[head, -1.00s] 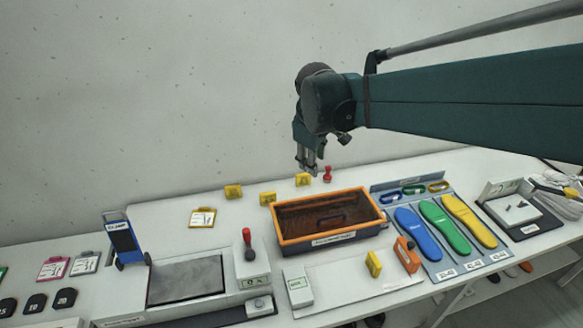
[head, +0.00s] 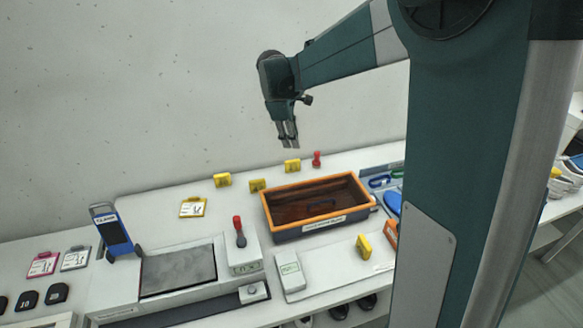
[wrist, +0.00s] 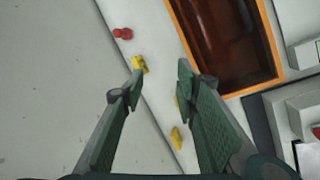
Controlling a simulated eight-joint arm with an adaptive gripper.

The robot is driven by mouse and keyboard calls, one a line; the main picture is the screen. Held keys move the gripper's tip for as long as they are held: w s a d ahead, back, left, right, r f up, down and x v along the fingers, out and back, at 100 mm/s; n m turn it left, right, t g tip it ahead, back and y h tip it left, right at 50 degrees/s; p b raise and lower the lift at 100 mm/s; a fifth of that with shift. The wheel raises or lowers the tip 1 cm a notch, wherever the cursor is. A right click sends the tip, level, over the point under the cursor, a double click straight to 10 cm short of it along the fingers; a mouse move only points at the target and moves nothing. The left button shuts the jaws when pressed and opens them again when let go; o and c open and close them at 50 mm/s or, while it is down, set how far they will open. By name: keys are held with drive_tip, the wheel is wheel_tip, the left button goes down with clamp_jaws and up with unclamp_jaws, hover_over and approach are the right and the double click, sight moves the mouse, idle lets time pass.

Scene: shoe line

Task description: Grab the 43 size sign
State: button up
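Several small yellow signs stand along the back of the table; their numbers are too small to read, so I cannot tell which is 43. In the head view one stands at the left (head: 222,180), one in the middle (head: 257,185) and one at the right (head: 292,166). The wrist view shows one yellow sign (wrist: 139,64) by the left fingertip and another (wrist: 176,138) lower down between the fingers; a third is mostly hidden by the right finger. My gripper (head: 288,138) hangs above the back of the table, open and empty; its spread fingers also show in the wrist view (wrist: 161,77).
An orange-rimmed bin (head: 330,222) stands just in front of the signs. A red stamp (head: 316,159) is beside the right sign. Another yellow piece (head: 364,247) stands in front of the bin. The wall is close behind.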

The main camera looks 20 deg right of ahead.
drive_tip(key=w+d+f+n+g, duration=0.1)
drive_tip(key=w+f+n, duration=0.2)
drive_tip(key=w+f, duration=0.55)
drive_tip(key=n+g+h, duration=0.1)
drive_tip(key=n, duration=0.1)
hover_over(291, 161)
drive_tip(key=a, duration=0.2)
wheel_tip(291, 161, down, 9)
drive_tip(key=shift+a+f, duration=0.15)
drive_tip(key=shift+f, duration=0.05)
drive_tip(key=shift+w+f, duration=0.2)
drive_tip(key=shift+f, duration=0.15)
drive_tip(key=shift+d+f+h, duration=0.15)
drive_tip(key=shift+d+f, duration=0.1)
drive_tip(key=shift+f, duration=0.35)
drive_tip(key=shift+d+f+h, duration=0.15)
drive_tip(key=shift+d+f, duration=0.1)
drive_tip(key=shift+f, duration=0.35)
drive_tip(key=shift+x, duration=2.6)
drive_tip(key=shift+s, duration=0.1)
